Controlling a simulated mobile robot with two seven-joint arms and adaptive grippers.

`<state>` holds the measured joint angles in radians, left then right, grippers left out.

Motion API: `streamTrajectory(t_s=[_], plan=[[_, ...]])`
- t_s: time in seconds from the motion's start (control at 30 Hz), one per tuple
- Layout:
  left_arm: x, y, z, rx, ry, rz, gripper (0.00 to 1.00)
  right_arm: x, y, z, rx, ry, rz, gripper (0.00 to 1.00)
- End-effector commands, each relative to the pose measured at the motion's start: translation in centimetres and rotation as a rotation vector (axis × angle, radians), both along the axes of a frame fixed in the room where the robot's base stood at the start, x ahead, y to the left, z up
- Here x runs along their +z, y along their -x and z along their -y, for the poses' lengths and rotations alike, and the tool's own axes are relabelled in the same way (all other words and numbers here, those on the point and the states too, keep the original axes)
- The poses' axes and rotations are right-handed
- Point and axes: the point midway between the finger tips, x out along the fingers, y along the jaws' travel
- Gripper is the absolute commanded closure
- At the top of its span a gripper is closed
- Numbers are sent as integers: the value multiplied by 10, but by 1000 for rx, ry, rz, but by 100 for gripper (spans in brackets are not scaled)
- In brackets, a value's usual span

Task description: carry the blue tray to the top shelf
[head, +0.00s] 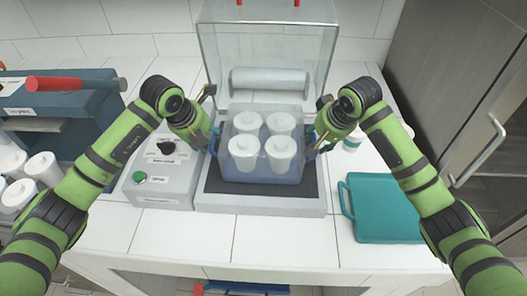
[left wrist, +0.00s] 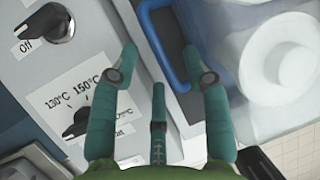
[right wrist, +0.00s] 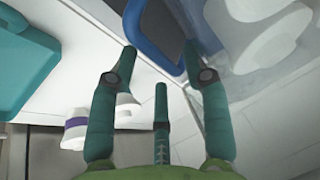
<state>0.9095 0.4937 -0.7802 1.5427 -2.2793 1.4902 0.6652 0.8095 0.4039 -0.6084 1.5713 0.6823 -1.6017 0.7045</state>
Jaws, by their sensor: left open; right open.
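The blue tray (head: 262,179), a translucent box holding several white lidded cups (head: 243,152), sits on the dark bed of the machine in the head view. My left gripper (head: 213,140) is at its left side, open. In the left wrist view, the tray's blue handle (left wrist: 150,38) lies between and beyond the open fingers (left wrist: 160,58). My right gripper (head: 318,145) is at the tray's right side, open. In the right wrist view, the other blue handle (right wrist: 140,45) lies between and beyond its fingers (right wrist: 159,50). I cannot make out the top shelf.
The machine (head: 260,205) has a raised clear cover (head: 268,45) behind the tray and a control box (head: 160,175) at left. A teal case (head: 385,208) lies at right, near a white bottle (head: 353,141). More white cups (head: 42,168) and a blue rack stand far left.

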Motion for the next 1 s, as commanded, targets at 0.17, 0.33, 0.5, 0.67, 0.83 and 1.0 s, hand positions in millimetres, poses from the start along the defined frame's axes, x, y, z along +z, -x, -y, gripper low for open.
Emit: streamTrajectory(t_s=[0.17, 0.33, 0.5, 0.67, 0.83, 1.0], plan=[[-18, -7, 4, -1, 1, -1, 53, -18, -7, -4, 1, -1, -2, 53], [-22, -9, 6, -2, 0, 1, 53, -23, -10, -4, 2, 0, 1, 53], [-23, -9, 5, -2, 0, 0, 53, -23, -10, -4, 2, 0, 1, 53], [-23, -9, 5, -2, 0, 0, 100, -23, -10, -4, 1, -1, 0, 100], [-23, -9, 6, -2, 0, 0, 100, -23, -10, -4, 2, 0, 0, 100], [-21, -10, 6, -3, 1, 5, 100, -21, -10, -5, 2, -2, 5, 100]])
